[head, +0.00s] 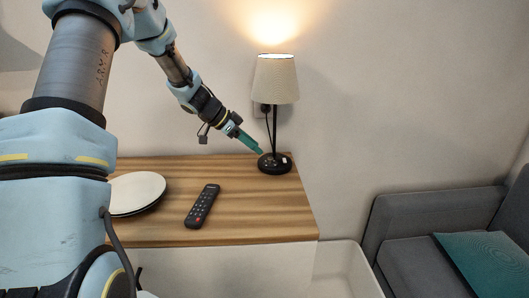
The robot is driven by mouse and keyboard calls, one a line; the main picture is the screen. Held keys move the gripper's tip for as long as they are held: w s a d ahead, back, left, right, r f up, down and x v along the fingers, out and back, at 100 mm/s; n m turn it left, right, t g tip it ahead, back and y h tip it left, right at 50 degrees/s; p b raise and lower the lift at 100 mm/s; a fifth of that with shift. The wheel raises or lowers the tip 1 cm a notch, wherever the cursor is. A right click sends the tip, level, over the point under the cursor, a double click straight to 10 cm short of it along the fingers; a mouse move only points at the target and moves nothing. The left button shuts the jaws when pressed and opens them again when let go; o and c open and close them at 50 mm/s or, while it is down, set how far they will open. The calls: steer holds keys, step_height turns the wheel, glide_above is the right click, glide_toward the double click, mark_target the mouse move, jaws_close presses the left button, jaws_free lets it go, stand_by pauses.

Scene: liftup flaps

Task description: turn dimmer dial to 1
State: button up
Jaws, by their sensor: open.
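A table lamp with a pale shade (276,79) stands at the back right of the wooden top, and it is lit. Its round black base (274,164) carries small controls, including a light spot on its right side. The dimmer dial is too small to make out for certain, and its setting cannot be read. My gripper (259,151) reaches down from the upper left, with its green fingers just above the left part of the lamp base. It is open and holds nothing that I can see. Whether a fingertip touches the base cannot be told.
A grey sofa (430,240) with a teal cushion (490,263) stands at the right.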

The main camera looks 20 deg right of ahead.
mark_target(270, 158)
steer(key=shift+p+x, duration=0.55)
steer(key=shift+x, duration=2.2)
steer(key=shift+c, duration=0.4)
jaws_close()
